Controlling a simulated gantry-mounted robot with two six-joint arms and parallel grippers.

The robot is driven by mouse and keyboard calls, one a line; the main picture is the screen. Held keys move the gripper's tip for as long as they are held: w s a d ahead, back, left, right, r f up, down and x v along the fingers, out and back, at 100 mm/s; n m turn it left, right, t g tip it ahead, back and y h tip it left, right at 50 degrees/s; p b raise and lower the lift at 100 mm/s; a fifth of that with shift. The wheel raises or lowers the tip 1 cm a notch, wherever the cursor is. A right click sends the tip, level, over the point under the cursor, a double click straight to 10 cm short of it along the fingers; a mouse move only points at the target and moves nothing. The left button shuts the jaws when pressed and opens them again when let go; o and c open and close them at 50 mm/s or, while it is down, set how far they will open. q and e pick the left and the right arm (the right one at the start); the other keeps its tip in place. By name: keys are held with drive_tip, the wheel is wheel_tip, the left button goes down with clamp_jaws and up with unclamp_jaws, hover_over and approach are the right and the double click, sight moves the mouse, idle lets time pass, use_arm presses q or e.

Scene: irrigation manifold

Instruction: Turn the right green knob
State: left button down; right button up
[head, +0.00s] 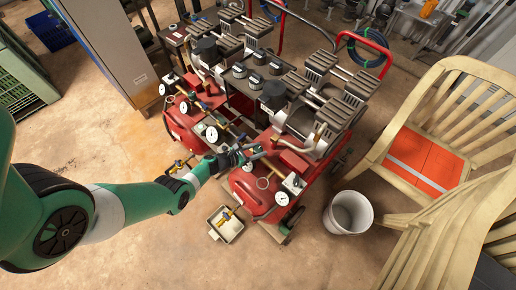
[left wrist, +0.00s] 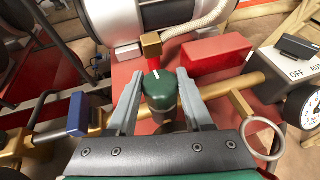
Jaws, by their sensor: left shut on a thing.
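The green knob (left wrist: 160,88) with a white mark on its top sits between the two grey fingers of my left gripper (left wrist: 158,102) in the left wrist view. The fingers are shut on it, one on each side. The knob stands by a brass pipe (left wrist: 225,88). In the head view my left gripper (head: 253,151) reaches the front of the right red compressor (head: 252,190). The knob itself is hidden or too small to make out there. My right gripper is not in view.
A blue knob (left wrist: 77,114) sits left of the fingers, and a gauge and a metal ring (left wrist: 263,138) sit to the right. A second red compressor (head: 180,125) stands to the left. A white bucket (head: 348,213), a wooden chair (head: 395,125) and a small tray (head: 233,233) stand nearby.

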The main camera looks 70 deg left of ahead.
use_arm(q)
drive_tip(key=m+h+b, duration=0.2)
drive_tip(key=h, duration=0.1)
drive_tip(key=shift+w+a+m, duration=0.1)
drive_tip(key=shift+a+m, duration=0.05)
drive_tip(key=shift+m, duration=0.25)
drive_tip(key=shift+r+m+h+b, duration=0.15)
drive_tip(key=shift+m+h+b, duration=0.35)
drive_tip(key=shift+h+b, duration=0.25)
drive_tip(key=shift+c, duration=1.5)
unclamp_jaws()
drive_tip(key=p+v, duration=0.5)
drive_tip(key=v, duration=0.6)
drive_tip(key=shift+s, duration=0.4)
